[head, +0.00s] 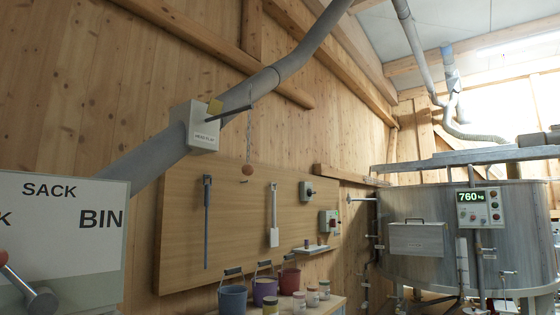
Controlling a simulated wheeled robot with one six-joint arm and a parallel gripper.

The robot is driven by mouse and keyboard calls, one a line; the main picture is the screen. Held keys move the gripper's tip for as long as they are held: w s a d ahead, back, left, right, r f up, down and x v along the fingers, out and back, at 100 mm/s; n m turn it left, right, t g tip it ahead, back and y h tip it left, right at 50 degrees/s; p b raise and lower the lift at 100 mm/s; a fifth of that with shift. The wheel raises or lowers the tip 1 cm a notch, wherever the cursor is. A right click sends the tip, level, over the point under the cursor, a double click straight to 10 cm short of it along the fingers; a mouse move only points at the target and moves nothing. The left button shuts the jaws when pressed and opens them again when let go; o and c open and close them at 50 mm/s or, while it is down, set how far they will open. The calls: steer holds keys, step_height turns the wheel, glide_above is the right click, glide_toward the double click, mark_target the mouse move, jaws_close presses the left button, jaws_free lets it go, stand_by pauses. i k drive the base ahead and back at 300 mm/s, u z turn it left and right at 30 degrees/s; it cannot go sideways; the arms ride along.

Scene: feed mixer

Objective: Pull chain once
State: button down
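A thin chain (249,138) hangs from the end of a dark lever arm (231,113) on a pale grey box (203,128) fixed to the sloping pipe. A reddish-brown ball-shaped handle (247,170) is at the chain's lower end. The chain hangs straight and free, in front of the wooden wall and near the top edge of the tool board. Small lettering on the box is too small to read for sure. My gripper is not in view, and nothing is seen touching the chain.
A sign box (70,240) reading SACK and BIN, with a lever (30,290), stands close at lower left. Buckets (232,299) and jars stand on a bench below the tool board (180,230). A large metal mixer (355,225) with a 760 display (470,197) is at right.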

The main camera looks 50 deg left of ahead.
mark_target(247, 169)
steer(key=u, duration=0.45)
steer(key=i, duration=0.95)
steer(key=u, duration=1.35)
steer(key=i, duration=0.55)
steer(key=u, duration=0.45)
